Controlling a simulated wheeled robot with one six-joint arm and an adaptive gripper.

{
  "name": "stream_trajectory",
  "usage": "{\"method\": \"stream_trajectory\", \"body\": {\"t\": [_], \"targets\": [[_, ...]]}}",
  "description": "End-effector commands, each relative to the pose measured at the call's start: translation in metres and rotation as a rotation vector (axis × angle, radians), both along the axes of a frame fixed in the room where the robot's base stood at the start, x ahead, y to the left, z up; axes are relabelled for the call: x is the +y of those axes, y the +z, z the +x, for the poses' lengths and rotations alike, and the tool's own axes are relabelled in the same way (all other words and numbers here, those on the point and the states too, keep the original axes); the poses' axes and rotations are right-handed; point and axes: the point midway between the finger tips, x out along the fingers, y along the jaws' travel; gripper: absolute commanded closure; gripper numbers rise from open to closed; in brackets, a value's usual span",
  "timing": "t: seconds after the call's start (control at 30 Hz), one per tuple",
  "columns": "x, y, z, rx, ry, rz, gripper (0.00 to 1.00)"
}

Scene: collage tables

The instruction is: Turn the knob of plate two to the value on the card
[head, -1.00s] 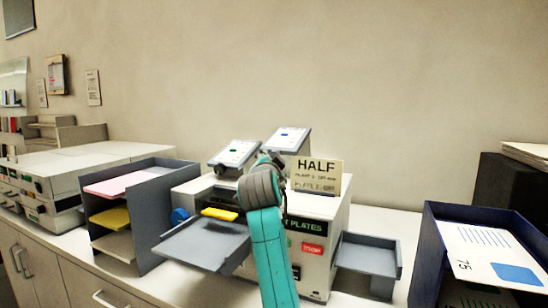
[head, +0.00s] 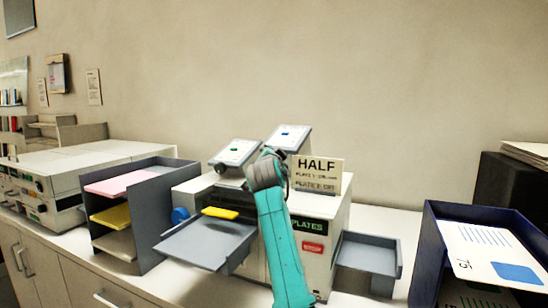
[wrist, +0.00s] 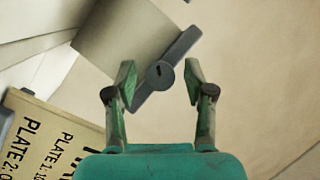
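Two tilted plates stand on top of the white machine (head: 318,262), one with a green mark (head: 237,150) and one with a blue mark (head: 288,138). The card (head: 330,167) reads HALF, with lines for plate 1 and plate 2; the plate 2 line looks like OFF. It also shows sideways in the wrist view (wrist: 40,140). My gripper (wrist: 160,66) is open, its fingers apart on either side of a round grey knob (wrist: 161,78) with a dark mark, with gaps on both sides. In the head view my arm hides the fingers and this knob.
A grey tray with a yellow block (head: 220,213) juts out at the machine's front left. Another grey tray (head: 368,265) is on its right. A grey paper rack (head: 150,220) stands left, a dark blue bin (head: 440,260) right.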

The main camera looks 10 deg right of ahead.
Motion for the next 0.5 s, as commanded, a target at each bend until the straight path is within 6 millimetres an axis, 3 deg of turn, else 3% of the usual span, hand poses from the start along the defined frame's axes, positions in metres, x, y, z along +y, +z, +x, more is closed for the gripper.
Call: {"method": "stream_trajectory", "body": {"t": [0.03,0.17,0.2,0.5], "targets": [[0.0001,-0.0001,-0.0001,0.0,0.0,0.0,0.64],[0.0002,-0.0001,-0.0001,0.0,0.0,0.0,0.97],[0.0002,-0.0001,-0.0001,0.0,0.0,0.0,1.0],[0.0005,0.0002,0.0,0.014,-0.008,-0.02,1.0]]}}
